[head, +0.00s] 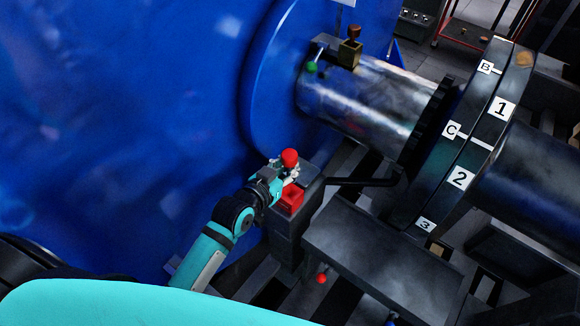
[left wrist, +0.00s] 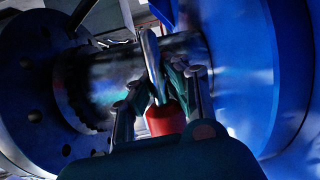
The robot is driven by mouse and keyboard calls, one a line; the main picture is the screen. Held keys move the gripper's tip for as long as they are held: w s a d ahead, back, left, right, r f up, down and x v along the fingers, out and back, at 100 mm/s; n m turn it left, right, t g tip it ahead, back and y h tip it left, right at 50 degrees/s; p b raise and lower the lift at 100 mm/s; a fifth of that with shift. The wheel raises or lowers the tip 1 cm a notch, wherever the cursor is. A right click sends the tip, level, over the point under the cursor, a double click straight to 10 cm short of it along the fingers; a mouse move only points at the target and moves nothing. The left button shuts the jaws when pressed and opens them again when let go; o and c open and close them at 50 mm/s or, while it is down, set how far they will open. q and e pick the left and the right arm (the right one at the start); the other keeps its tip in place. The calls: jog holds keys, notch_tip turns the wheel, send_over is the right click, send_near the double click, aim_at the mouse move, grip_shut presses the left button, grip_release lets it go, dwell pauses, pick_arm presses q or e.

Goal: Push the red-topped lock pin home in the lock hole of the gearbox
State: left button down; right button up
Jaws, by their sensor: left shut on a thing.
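The lock pin has a red top (head: 289,158), which shows just above my left gripper (head: 285,174) in the head view. In the left wrist view the red top (left wrist: 165,118) sits between the fingers (left wrist: 158,95), and the pin's bright metal shank (left wrist: 152,58) reaches away past them. My left gripper is shut on the pin, above a red block (head: 291,199) on a dark pedestal. The pin looks clear of the machine. I cannot make out the lock hole. My right gripper is not in view.
A big blue housing (head: 130,100) fills the left. A bare metal shaft (head: 365,100) runs from it to a dark coupling marked with numbers and letters (head: 470,150). A brass fitting (head: 350,52) and a green knob (head: 311,67) sit by the shaft. A dark bench (head: 385,265) stands at lower right.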

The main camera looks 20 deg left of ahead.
pick_arm(q)
jog(key=shift+r+p, duration=0.15)
jog(key=shift+p, duration=0.4)
jog(key=b, duration=0.4)
send_over(289, 188)
jog(key=s, duration=0.1)
jog(key=f, duration=0.6)
jog(key=shift+s+d, duration=0.1)
jog(key=shift+d, duration=0.15)
jog(key=shift+y+p, duration=0.3)
jog(key=shift+p, duration=0.55)
dwell(0.6)
jog(key=shift+s+f+b, duration=0.1)
jog(key=shift+f+b, duration=1.15)
jog(key=shift+f, duration=0.8)
